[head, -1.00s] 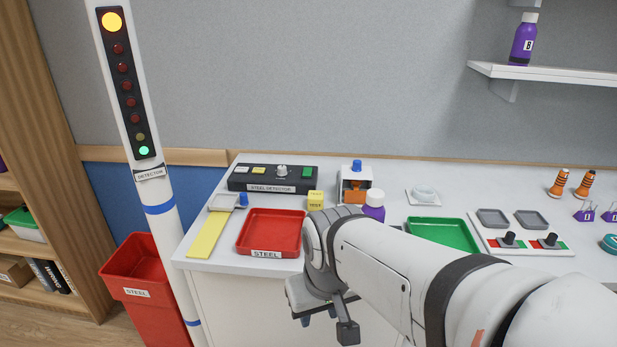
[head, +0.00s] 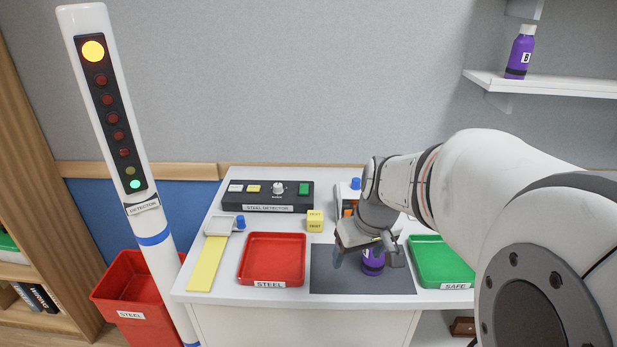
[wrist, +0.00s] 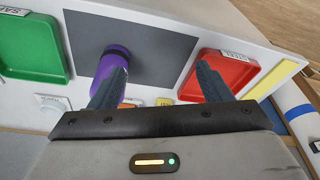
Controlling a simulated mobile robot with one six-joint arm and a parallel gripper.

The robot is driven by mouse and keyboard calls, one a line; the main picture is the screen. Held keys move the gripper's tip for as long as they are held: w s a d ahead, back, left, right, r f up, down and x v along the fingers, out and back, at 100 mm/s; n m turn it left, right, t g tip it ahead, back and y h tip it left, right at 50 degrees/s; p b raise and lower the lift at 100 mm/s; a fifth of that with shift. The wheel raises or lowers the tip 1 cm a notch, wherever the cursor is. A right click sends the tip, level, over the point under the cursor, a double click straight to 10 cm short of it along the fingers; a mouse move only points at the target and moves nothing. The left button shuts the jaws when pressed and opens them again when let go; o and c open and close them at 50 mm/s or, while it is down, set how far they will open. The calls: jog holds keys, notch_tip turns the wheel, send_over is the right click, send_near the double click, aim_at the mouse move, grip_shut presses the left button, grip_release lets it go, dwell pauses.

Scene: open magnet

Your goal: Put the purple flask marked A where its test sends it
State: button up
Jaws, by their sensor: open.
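A purple flask (head: 372,262) stands upright on the dark grey mat (head: 332,281) between the red STEEL tray and the green SAFE tray. Its letter cannot be read here, and its top is hidden by my gripper in the head view. My gripper (head: 370,250) is over the mat, pointing down at the flask. In the wrist view my gripper (wrist: 162,72) is open with nothing between its fingers. The flask (wrist: 114,62) shows by the left finger there, partly hidden by it. The red STEEL tray (head: 243,272) and green SAFE tray (head: 432,284) look empty.
A red STEEL bin (head: 125,300) is on the floor. Flask B (head: 520,52) is on the shelf.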

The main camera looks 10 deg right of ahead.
jog(key=shift+o, duration=0.5)
jog(key=shift+n+t, duration=0.3)
jog(key=w+d+r+p, duration=0.1)
jog(key=w+d, duration=0.1)
jog(key=d, duration=0.1)
jog(key=w+d+r+p, duration=0.1)
jog(key=w+d, duration=0.1)
jog(key=w, duration=0.1)
jog(key=w+d+r+p, duration=0.1)
jog(key=w+d+p, duration=0.1)
jog(key=d, duration=0.1)
jog(key=shift+w+d, duration=0.3)
jog(key=shift+d+p+x, duration=0.15)
jog(key=shift+p+x, duration=0.35)
jog(key=shift+x, duration=1.45)
jog(key=shift+d+p+x, duration=0.15)
jog(key=shift+p+x, duration=0.35)
jog(key=shift+x, duration=1.45)
jog(key=shift+w+r, duration=0.1)
jog(key=shift+w, duration=0.05)
jog(key=c, duration=1.5)
jog(key=shift+r, duration=0.1)
jog(key=shift+c, duration=0.9)
